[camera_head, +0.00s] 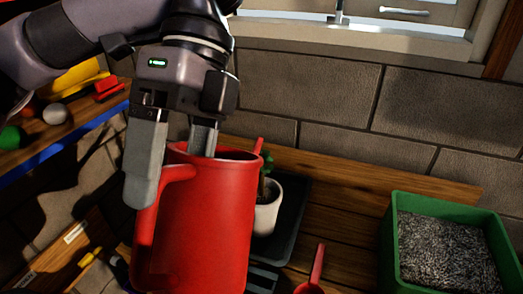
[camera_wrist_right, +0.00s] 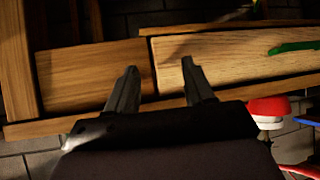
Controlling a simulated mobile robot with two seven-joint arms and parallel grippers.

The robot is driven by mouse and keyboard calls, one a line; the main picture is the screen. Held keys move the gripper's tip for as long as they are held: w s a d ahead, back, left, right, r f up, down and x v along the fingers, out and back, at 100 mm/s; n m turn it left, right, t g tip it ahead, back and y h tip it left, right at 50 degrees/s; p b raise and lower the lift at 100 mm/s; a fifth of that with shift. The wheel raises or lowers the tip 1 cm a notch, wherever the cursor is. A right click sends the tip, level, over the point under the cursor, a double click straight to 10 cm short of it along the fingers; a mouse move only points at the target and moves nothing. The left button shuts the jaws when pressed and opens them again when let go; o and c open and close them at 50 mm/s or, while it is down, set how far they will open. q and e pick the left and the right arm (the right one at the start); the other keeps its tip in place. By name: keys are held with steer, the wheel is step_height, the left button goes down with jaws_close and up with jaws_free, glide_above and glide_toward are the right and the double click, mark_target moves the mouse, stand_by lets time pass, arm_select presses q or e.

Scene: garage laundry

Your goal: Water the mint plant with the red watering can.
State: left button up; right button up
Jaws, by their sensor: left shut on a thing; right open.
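The red watering can (camera_head: 208,225) is held up in front in the head view, and its handle is on the left side. My left gripper (camera_head: 173,160) is shut on the watering can at its upper left, with one finger outside and one behind the rim. The mint plant (camera_head: 268,188) stands behind the can in a white pot (camera_head: 266,208) on a dark tray (camera_head: 290,215). The can hides most of its leaves. My right gripper (camera_wrist_right: 162,88) is open and empty in the right wrist view, in front of wooden boards.
A green box of grey granules (camera_head: 392,240) stands at the right on the wooden bench (camera_head: 345,215). A red scoop-like tool (camera_head: 316,268) lies near the front. A shelf with several items (camera_head: 70,125) is at the left. A brick wall rises behind.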

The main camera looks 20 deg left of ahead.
arm_select(q)
steer(key=shift+r, duration=0.2)
steer(key=shift+w+r+g, duration=0.5)
steer(key=shift+w+r, duration=0.1)
steer(key=shift+r, duration=0.45)
steer(key=shift+w+d+r+g, duration=0.15)
steer(key=shift+w+r+g, duration=0.15)
steer(key=shift+r, duration=0.1)
steer(key=shift+w+r, duration=0.35)
steer(key=shift+r, duration=0.2)
stand_by(5.8)
